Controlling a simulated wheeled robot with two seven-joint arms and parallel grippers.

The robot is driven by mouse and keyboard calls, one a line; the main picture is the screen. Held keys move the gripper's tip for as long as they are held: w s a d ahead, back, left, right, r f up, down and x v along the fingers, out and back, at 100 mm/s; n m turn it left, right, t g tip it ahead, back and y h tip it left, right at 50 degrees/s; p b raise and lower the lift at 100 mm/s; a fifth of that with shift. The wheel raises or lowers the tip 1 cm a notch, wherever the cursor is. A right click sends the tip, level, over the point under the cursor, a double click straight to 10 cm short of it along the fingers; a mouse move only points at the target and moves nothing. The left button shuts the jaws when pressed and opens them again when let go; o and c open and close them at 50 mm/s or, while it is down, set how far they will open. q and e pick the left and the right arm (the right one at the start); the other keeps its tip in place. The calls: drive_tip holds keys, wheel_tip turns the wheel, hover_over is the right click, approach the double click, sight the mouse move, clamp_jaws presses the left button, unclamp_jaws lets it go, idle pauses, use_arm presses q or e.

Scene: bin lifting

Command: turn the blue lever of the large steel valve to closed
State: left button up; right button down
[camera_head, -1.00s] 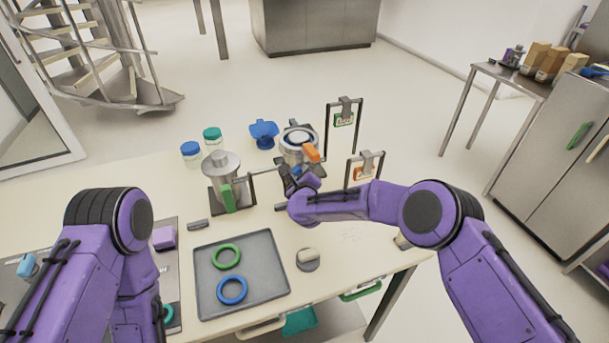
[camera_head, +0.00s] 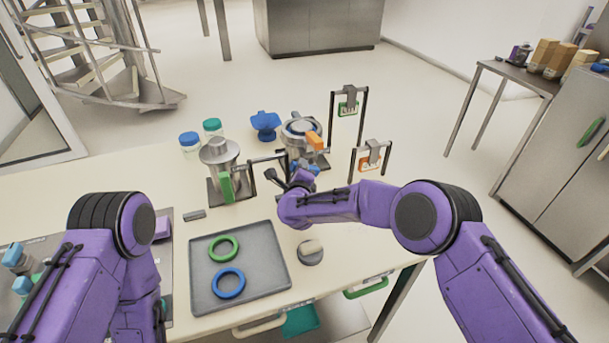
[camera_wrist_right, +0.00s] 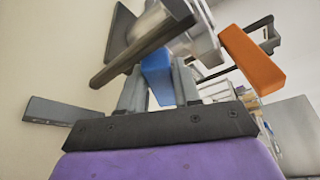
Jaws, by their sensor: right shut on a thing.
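The steel valve (camera_head: 300,127) stands toward the back of the table, with an orange handle (camera_head: 315,142) on its front right. My right gripper (camera_head: 297,176) is at the front of this valve. In the right wrist view, the blue lever (camera_wrist_right: 158,78) sits between the two fingers of my right gripper (camera_wrist_right: 157,90), which is shut on it. The orange handle (camera_wrist_right: 252,62) is just to the right of the fingers there. In the head view the lever is mostly hidden by the gripper. My left arm is at the lower left; its gripper is not visible.
A second steel vessel (camera_head: 220,158) with a green handle (camera_head: 227,187) stands left of the gripper. A dark bar (camera_wrist_right: 143,50) crosses close above the fingers. Framed hanging signs (camera_head: 347,107) stand to the right. A grey tray (camera_head: 262,288) with green and blue rings lies in front.

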drive_tip(key=shift+s+a+f+n+t+h+b, duration=0.2)
drive_tip(key=shift+f+n+b, duration=0.3)
drive_tip(key=shift+b, duration=0.4)
drive_tip(key=shift+w+a+f+n+t+h+b, duration=0.1)
drive_tip(key=shift+f+n+t+b, duration=0.25)
drive_tip(key=shift+n+b, duration=0.4)
drive_tip(key=shift+r, duration=0.1)
drive_tip(key=c, duration=0.9)
unclamp_jaws()
drive_tip(key=shift+d, duration=0.15)
drive_tip(key=shift+s, duration=0.15)
